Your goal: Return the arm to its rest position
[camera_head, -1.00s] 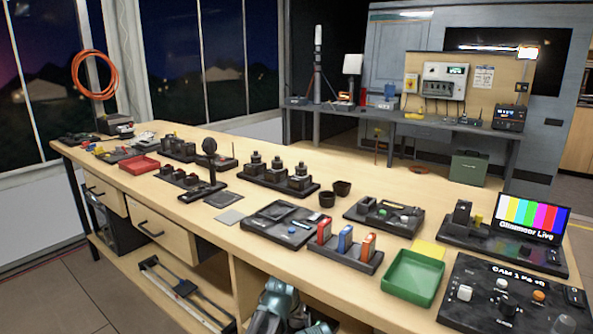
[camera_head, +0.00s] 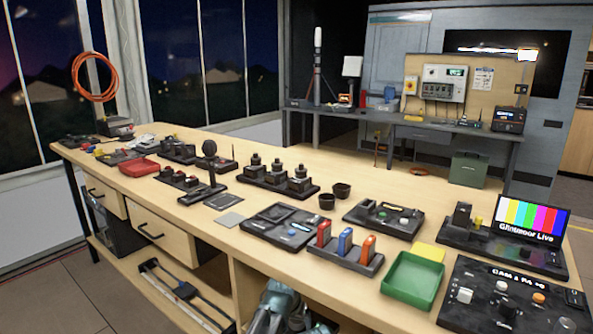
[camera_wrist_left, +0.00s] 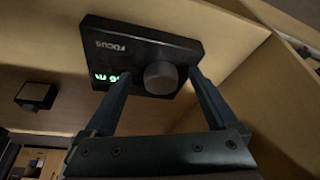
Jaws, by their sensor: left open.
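My left arm (camera_head: 275,308) shows at the bottom edge of the head view, low in front of the bench; its fingertips cannot be made out there. In the left wrist view my left gripper (camera_wrist_left: 160,77) is open, with its two fingers apart and nothing held between them. Beyond the fingertips is a black box marked FOCUS (camera_wrist_left: 145,53) with a grey round knob and green digits. I cannot tell whether the fingers touch it. My right gripper is in neither view.
The wooden bench (camera_head: 215,275) carries a green tray (camera_head: 412,278), a red tray (camera_head: 139,167), a holder with coloured cards (camera_head: 345,246) and a control panel (camera_head: 518,298). Wooden panels (camera_wrist_left: 215,20) surround the black box in the left wrist view. A small dark box (camera_wrist_left: 35,96) is at left.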

